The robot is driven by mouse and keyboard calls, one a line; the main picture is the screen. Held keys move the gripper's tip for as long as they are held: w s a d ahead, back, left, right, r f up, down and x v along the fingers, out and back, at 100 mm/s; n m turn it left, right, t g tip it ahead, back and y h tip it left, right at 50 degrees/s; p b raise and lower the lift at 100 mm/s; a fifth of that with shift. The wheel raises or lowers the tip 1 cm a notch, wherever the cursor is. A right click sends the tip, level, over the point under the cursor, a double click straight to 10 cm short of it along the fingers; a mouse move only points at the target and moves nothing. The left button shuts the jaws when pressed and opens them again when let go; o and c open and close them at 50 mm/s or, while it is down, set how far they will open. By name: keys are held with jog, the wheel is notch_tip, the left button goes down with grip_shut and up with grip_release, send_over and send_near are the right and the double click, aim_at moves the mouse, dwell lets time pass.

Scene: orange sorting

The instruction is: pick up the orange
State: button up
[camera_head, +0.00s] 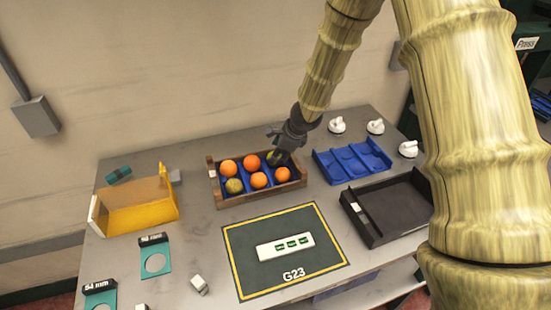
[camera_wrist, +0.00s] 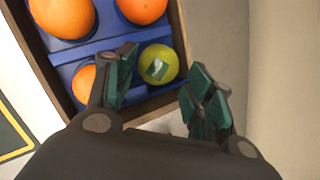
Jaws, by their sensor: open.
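A wooden crate (camera_head: 262,195) with a blue insert stands on the table and holds several oranges, among them one at the front right (camera_head: 283,174), one at the front middle (camera_head: 259,180), and one at the back left (camera_head: 229,167). A yellow-green fruit sits at the front left (camera_head: 234,186). My gripper (camera_head: 276,153) is over the back right corner of the crate. In the wrist view my open gripper (camera_wrist: 163,78) has its fingers on either side of a yellow-green fruit (camera_wrist: 158,64) with a green-and-white label. Oranges (camera_wrist: 62,14) (camera_wrist: 142,9) (camera_wrist: 84,84) lie beside it, the last partly hidden by a finger.
A blue tray (camera_head: 350,160) and a black tray (camera_head: 391,207) stand right of the crate. A yellow bin (camera_head: 138,208) stands left. A dark mat marked G23 (camera_head: 245,270) lies in front. White knobbed things (camera_head: 337,125) stand at the back right.

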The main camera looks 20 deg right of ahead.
jog(key=shift+a+f, duration=0.15)
jog(key=shift+f, duration=0.2)
jog(key=p+x, duration=0.1)
jog(key=x, duration=0.2)
jog(key=shift+w+r, duration=0.1)
jog(key=shift+f, duration=0.2)
jog(key=shift+f, duration=0.1)
jog(key=c, duration=0.7)
